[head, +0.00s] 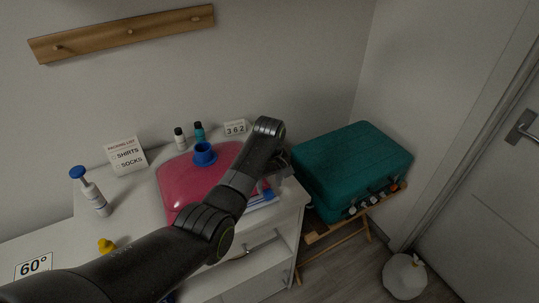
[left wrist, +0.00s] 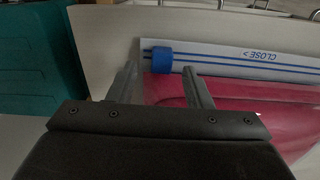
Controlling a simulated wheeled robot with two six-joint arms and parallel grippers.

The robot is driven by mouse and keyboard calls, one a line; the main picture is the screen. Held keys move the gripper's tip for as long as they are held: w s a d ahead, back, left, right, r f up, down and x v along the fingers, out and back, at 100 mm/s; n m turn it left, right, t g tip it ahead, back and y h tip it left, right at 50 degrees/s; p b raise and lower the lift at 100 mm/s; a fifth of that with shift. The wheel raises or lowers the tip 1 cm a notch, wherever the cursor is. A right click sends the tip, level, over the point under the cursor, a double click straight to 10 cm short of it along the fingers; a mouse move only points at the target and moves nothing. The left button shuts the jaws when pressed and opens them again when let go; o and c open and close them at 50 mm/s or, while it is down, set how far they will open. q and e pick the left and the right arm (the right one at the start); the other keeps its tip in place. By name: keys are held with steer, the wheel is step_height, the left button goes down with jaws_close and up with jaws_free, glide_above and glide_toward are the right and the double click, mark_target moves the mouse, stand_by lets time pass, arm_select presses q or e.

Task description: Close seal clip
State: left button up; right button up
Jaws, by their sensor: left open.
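The seal clip (left wrist: 162,62) is a small blue block on the pale zip strip (left wrist: 225,60) of a pink storage bag (left wrist: 255,93). In the left wrist view it sits near the strip's left end. The strip has blue lines and the printed word CLOSE. My left gripper (left wrist: 161,70) is open, with one finger on each side of the clip in that view. I cannot tell whether either finger touches it. In the head view the bag (head: 185,185) lies on a white dresser, and my left arm hides much of the strip and gripper. My right gripper is not in view.
The bag has a blue round valve (head: 204,153). Two small bottles, a label card (head: 127,155) and a number block (head: 235,128) stand behind it. A teal suitcase (head: 350,165) rests on a wooden stand, right of the dresser.

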arm_select(q)
step_height(320, 180, up, 9)
steer(key=b, duration=0.1)
step_height(320, 180, up, 6)
steer(key=f+p, duration=0.1)
steer(key=p, duration=0.2)
glide_above(269, 191)
steer(key=shift+s+r, duration=0.2)
steer(key=shift+r, duration=0.05)
